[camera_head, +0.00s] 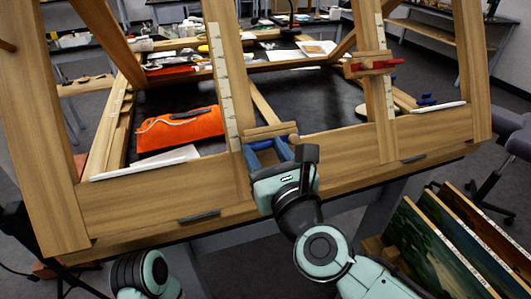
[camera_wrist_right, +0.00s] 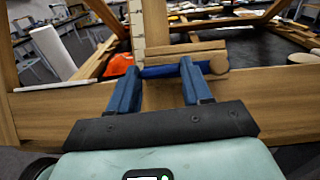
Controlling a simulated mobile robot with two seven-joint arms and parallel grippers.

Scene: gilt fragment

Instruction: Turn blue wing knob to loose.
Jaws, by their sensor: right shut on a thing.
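The blue wing knob shows in the right wrist view as a blue bar (camera_wrist_right: 160,71) lying roughly level in front of the wooden upright, just below a wooden crosspiece. My right gripper (camera_head: 267,148) is at the foot of the easel's middle-left upright in the head view. In the right wrist view its two blue fingers (camera_wrist_right: 159,70) stand at the two ends of the bar and are shut on it. The fingers hide the ends of the knob, and in the head view they are hard to tell from it. My left gripper is out of view.
A red wing knob (camera_head: 374,65) sits on the right upright. Small blue parts (camera_head: 427,100) lie on the right, behind the front beam (camera_head: 150,198). An orange cloth (camera_head: 180,128) lies behind the beam. Painted panels (camera_head: 440,245) stand at lower right, beside a chair.

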